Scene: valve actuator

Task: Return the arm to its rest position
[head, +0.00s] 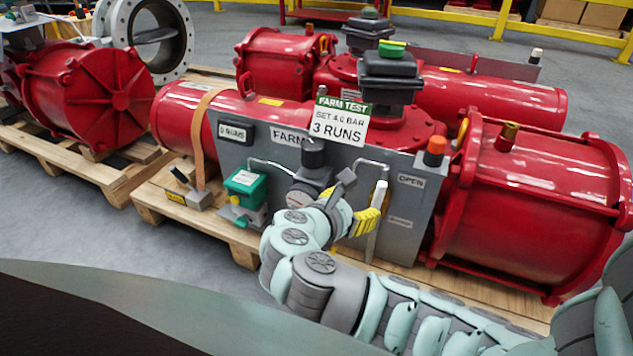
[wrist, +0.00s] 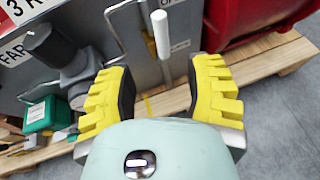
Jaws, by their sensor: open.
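My gripper (head: 366,215) is in front of the grey control panel (head: 405,215) of the red valve actuator (head: 545,195). Its yellow fingers show in the wrist view (wrist: 160,95), spread apart with nothing between the pads. In the wrist view the lever (wrist: 162,35) lies just beyond the fingertips, in line with the gap. I cannot tell the exact distance. My arm reaches in from the lower right and hides part of the panel and pallet.
A green box (head: 245,183) and a dark regulator knob (head: 313,155) sit left of the lever. A sign reading "3 RUNS" (head: 340,122) stands above the panel. The actuator rests on a wooden pallet (head: 480,288). Open grey floor (head: 90,225) lies at the left.

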